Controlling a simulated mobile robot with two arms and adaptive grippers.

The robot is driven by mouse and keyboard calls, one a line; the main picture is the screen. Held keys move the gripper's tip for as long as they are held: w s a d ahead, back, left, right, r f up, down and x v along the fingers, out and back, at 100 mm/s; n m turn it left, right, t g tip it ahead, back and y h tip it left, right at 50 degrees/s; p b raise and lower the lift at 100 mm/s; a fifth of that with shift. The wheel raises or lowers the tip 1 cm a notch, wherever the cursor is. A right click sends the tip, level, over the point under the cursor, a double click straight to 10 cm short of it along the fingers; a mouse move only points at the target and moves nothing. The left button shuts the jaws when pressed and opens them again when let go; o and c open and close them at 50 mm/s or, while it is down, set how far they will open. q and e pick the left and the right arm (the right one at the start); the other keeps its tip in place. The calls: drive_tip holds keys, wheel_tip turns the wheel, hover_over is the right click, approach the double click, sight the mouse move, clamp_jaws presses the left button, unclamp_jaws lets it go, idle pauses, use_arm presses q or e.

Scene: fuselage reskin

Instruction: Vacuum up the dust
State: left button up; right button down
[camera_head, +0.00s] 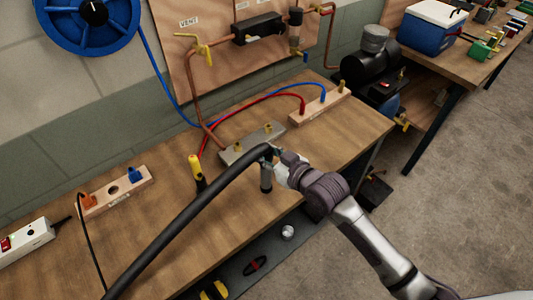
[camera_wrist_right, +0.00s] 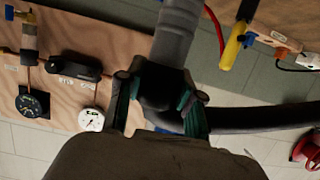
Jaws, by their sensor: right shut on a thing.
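My right gripper (camera_head: 274,160) is shut on the vacuum nozzle (camera_head: 266,180) at the front of the workbench, just in front of a grey metal plate (camera_head: 240,150). The black vacuum hose (camera_head: 180,225) curves from the grip down to the lower left. In the right wrist view, the fingers (camera_wrist_right: 165,100) close around the dark collar of the grey nozzle tube (camera_wrist_right: 178,35), and the hose (camera_wrist_right: 265,118) leaves to the right. The nozzle points down; I cannot tell whether it touches the bench. I cannot make out any dust. My left gripper is not in view.
On the workbench (camera_head: 330,150) are a yellow-handled tool (camera_head: 196,170), wooden blocks with fittings (camera_head: 115,192) and (camera_head: 320,103), red (camera_head: 255,102) and blue cables, and a power strip (camera_head: 25,240). A pipe panel (camera_head: 225,75) stands behind. The floor at right (camera_head: 455,180) is open.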

drive_tip(key=shift+r+p, duration=2.15)
drive_tip(key=shift+r, duration=0.25)
